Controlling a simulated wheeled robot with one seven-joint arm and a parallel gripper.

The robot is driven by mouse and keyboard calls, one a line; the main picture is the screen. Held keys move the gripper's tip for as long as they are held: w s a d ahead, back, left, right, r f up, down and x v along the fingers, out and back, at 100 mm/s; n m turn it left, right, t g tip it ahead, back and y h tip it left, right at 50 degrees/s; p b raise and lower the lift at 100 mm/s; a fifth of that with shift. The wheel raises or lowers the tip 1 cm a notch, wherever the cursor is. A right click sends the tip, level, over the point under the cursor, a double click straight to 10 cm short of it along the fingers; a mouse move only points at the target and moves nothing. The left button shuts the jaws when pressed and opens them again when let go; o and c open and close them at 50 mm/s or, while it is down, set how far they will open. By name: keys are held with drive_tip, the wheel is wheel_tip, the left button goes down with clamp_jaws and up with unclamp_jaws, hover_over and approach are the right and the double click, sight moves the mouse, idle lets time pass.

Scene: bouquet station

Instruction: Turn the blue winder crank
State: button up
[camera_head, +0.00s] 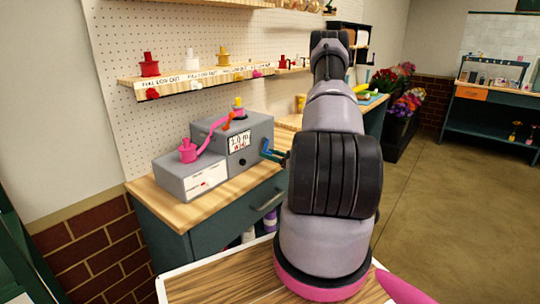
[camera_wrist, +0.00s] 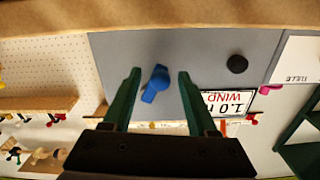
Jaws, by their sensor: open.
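The blue winder crank (camera_wrist: 155,84) is on the grey face of the winder box (camera_wrist: 195,60) in the wrist view, which is upside down. My gripper (camera_wrist: 160,73) is open, with one green finger on each side of the crank and a gap to both. I cannot tell how deep the fingertips reach along it. In the head view the grey winder (camera_head: 255,135) stands on a wooden-topped cabinet, and my gripper (camera_head: 272,153) is at its right end face. There the crank and fingertips blend into a small blue-green patch.
A pink spool (camera_head: 187,151) sits on the lower grey box, with a pink and orange ribbon running to the winder's top. A shelf (camera_head: 195,80) with coloured spools hangs on the pegboard behind. A black round knob (camera_wrist: 237,64) is beside the label. Open floor lies to the right.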

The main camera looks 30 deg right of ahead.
drive_tip(key=v, duration=1)
drive_tip(key=shift+s, duration=0.25)
drive_tip(key=shift+d, duration=0.1)
